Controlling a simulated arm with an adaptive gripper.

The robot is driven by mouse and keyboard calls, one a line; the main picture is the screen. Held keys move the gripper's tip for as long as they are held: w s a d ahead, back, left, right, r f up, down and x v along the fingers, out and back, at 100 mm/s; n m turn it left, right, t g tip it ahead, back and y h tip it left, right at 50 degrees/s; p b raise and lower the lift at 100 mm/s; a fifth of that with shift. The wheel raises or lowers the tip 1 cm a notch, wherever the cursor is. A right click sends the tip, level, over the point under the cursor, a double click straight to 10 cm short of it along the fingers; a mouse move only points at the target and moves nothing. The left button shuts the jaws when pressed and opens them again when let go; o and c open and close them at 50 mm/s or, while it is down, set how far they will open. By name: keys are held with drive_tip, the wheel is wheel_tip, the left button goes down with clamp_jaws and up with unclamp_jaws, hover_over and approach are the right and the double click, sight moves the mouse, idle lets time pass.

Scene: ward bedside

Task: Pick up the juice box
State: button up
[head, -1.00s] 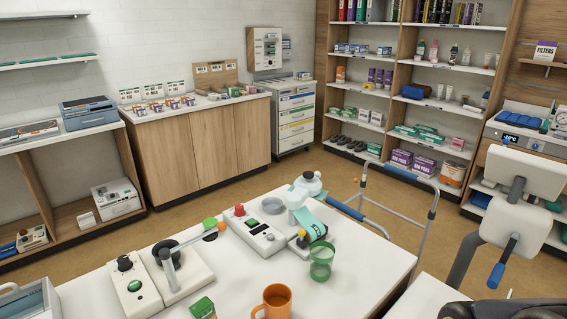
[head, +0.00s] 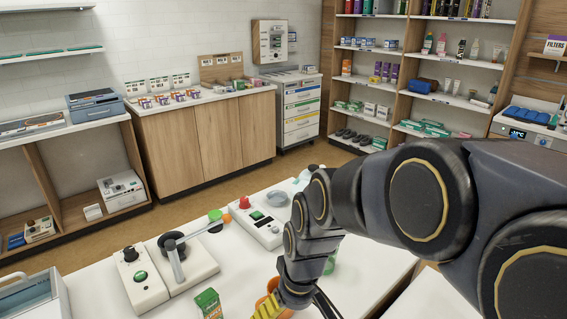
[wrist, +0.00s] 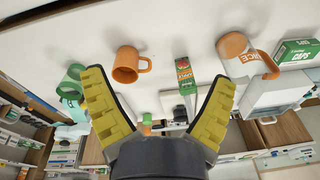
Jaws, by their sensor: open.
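The juice box (head: 208,304) is a small green carton standing at the front edge of the head view, left of an orange mug (head: 272,285). In the wrist view, the juice box (wrist: 185,75) shows as a narrow green, red and white carton. It lies between my spread fingers in the picture, nearer the right one. My gripper (head: 268,308) is partly cut off at the bottom of the head view, right of the juice box, in front of the mug. In the wrist view, my gripper (wrist: 158,78) is open and empty, its yellow ribbed pads apart from the carton.
The white table (head: 95,275) also bears a device with a black knob and lever (head: 175,260) and a red-buttoned device (head: 262,222). The wrist view shows another orange vessel (wrist: 232,46) and a green CAPS box (wrist: 297,50) right of the carton. My arm hides the table's right side.

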drive_tip(key=w+a+f+n+t+y, duration=0.1)
drive_tip(key=w+a+f+n, duration=0.1)
drive_tip(key=w+a+f, duration=0.35)
drive_tip(key=n+t+y, duration=0.1)
drive_tip(key=n, duration=0.1)
approach(207, 298)
drive_tip(key=x, duration=0.4)
drive_tip(key=shift+a+f, duration=0.15)
drive_tip(key=shift+f, duration=0.2)
drive_tip(key=shift+w+a+f, duration=0.2)
drive_tip(key=shift+a+f, duration=0.05)
drive_tip(key=x, duration=0.7)
drive_tip(key=shift+d+f, duration=0.15)
drive_tip(key=shift+f, duration=0.15)
drive_tip(key=shift+r, duration=0.1)
drive_tip(key=c, duration=1.2)
